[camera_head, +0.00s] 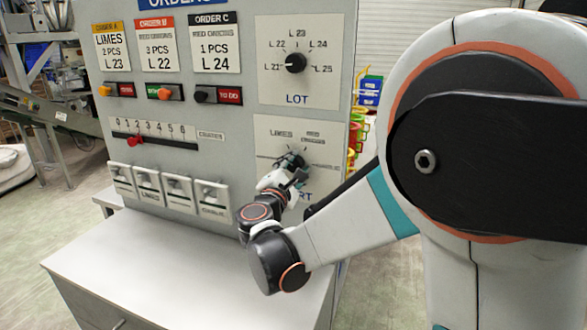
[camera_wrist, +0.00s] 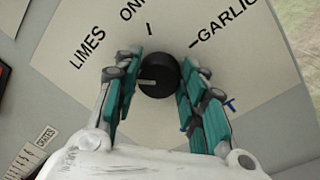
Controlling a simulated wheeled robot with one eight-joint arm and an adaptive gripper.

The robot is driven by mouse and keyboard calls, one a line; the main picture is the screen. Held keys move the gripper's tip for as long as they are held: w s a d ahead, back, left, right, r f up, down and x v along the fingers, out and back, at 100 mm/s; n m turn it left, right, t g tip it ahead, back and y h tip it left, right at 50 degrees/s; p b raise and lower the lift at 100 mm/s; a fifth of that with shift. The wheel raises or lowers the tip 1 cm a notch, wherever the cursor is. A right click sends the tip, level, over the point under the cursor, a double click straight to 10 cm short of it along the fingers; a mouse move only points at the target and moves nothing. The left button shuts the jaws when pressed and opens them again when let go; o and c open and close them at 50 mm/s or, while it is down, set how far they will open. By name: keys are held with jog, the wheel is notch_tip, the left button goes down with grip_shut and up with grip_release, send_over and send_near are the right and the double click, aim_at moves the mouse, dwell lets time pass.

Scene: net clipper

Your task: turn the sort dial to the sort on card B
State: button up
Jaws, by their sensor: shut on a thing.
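The sort dial is a round black knob (camera_wrist: 158,75) with a pale pointer line, on a pale plate marked LIMES, ONIONS (partly cut off) and GARLIC. In the wrist view its pointer line lies toward the left, on the LIMES side. My gripper (camera_wrist: 160,88) has its teal finger pads on either side of the knob and is shut on it. In the head view my gripper (camera_head: 287,178) reaches the dial plate (camera_head: 330,177) and hides most of the knob.
The LOT dial (camera_head: 295,62) above points left, near L 21. Card A (camera_head: 111,47) and card C (camera_head: 214,44) flank card B. A red slider (camera_head: 134,141) sits near 1 or 2. Several white rocker switches (camera_head: 149,184) lie below, above a bare grey ledge (camera_head: 170,255).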

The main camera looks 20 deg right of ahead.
jog(key=m, duration=0.8)
jog(key=shift+f+h, duration=0.2)
jog(key=shift+h, duration=0.1)
jog(key=m, duration=0.3)
jog(key=shift+m+g+h, duration=0.3)
jog(key=shift+m, duration=0.1)
jog(key=shift+a+f+m, duration=0.1)
jog(key=shift+f+m, duration=0.05)
jog(key=shift+m, duration=1.85)
jog(key=o, duration=1.1)
jog(key=v, duration=1.2)
jog(key=shift+w+a, duration=0.1)
jog(key=shift+a, duration=0.05)
